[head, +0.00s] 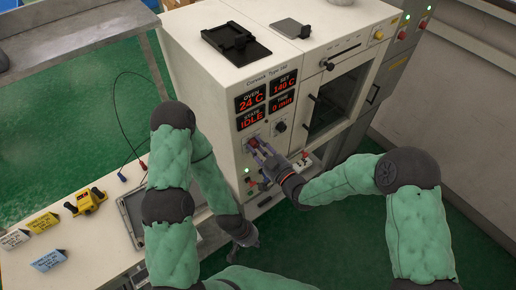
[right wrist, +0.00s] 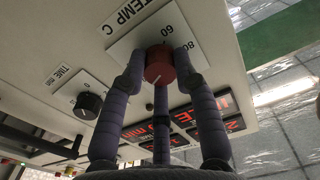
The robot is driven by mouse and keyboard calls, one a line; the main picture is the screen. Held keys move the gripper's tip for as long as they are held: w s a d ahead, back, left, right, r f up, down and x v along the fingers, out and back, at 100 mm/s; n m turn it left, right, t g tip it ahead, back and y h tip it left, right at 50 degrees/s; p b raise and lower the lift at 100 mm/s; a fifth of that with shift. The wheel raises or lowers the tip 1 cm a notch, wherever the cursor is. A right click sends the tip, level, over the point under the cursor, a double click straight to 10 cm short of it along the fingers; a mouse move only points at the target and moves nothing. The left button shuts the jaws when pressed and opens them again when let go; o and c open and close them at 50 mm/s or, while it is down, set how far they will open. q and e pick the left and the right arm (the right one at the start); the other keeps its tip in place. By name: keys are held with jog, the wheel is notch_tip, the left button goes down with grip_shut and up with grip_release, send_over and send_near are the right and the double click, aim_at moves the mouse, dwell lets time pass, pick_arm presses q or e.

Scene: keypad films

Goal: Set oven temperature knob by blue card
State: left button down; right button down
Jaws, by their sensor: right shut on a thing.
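The red temperature knob (right wrist: 158,64) sits on a white plate marked TEMP C, with 60 and 80 legible beside it. My right gripper (right wrist: 160,72) is shut on this knob, its purple fingers around it. In the head view the right gripper (head: 259,147) reaches the oven (head: 208,85) front below the displays. The SET display (head: 285,83) reads 140 C, OVEN 24 C, STATE IDLE and TIME 0 min. The blue card (head: 48,260) stands at the lower left; its print is too small to read. My left gripper (head: 246,238) hangs low beside the bench, away from the knob; its fingers are unclear.
A black time knob (right wrist: 88,103) is beside the temperature knob. A yellow card (head: 43,222), a white card (head: 14,239) and a yellow meter (head: 88,201) with leads are on the bench. A grey tray (head: 128,222) lies near my left arm. Green floor is open at left.

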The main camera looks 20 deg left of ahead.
jog(key=shift+r, duration=0.1)
jog(key=c, duration=1)
grip_release()
jog(key=shift+o, duration=0.2)
jog(key=v, duration=1.2)
